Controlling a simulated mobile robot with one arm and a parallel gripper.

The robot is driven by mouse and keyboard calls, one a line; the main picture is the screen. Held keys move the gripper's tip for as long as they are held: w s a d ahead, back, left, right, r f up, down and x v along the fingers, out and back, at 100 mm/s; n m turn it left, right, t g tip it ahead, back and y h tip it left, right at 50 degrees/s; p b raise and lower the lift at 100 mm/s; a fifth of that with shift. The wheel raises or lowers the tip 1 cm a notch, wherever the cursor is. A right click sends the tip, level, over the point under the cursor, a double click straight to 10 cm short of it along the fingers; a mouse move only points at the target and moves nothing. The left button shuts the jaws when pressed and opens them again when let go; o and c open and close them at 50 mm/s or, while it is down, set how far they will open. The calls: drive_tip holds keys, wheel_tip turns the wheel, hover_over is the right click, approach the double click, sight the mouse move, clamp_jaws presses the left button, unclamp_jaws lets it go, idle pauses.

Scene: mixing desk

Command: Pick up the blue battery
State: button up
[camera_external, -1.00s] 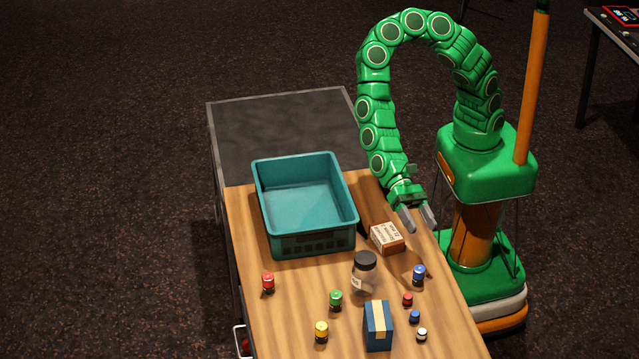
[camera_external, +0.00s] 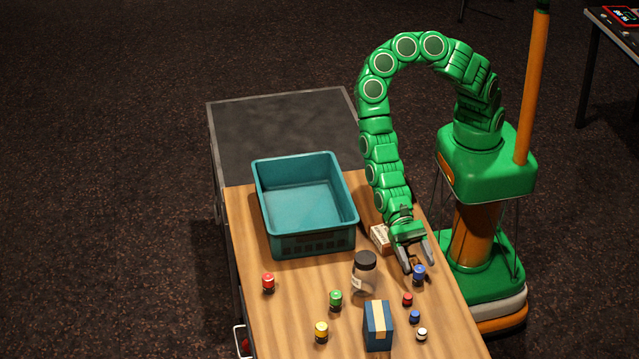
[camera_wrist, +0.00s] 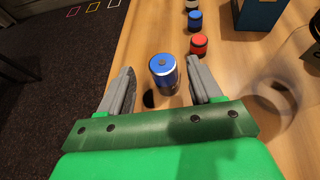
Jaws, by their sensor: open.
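The blue battery (camera_external: 419,274) is a short blue cylinder with a dark band, upright on the wooden table near its right edge. In the wrist view the blue battery (camera_wrist: 163,72) stands ahead, between the lines of the two fingers. My gripper (camera_external: 416,266) is open and empty, pointing down, with its fingertips close around or just behind the battery. In the wrist view the gripper (camera_wrist: 162,80) has one finger on each side of it, with gaps on both sides. A smaller blue cylinder (camera_external: 414,316) stands farther toward the front.
A red cylinder (camera_external: 407,299) and a white one (camera_external: 422,334) stand nearby. A clear jar with black lid (camera_external: 364,273) and a blue box (camera_external: 378,326) are to the left. A small carton (camera_external: 380,238) sits beside my gripper. A teal crate (camera_external: 312,245) stands behind.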

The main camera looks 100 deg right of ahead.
sight(422, 276)
drive_tip(key=shift+x, duration=2.6)
drive_tip(key=shift+w, duration=0.2)
drive_tip(key=c, duration=1.1)
drive_tip(key=shift+c, duration=0.2)
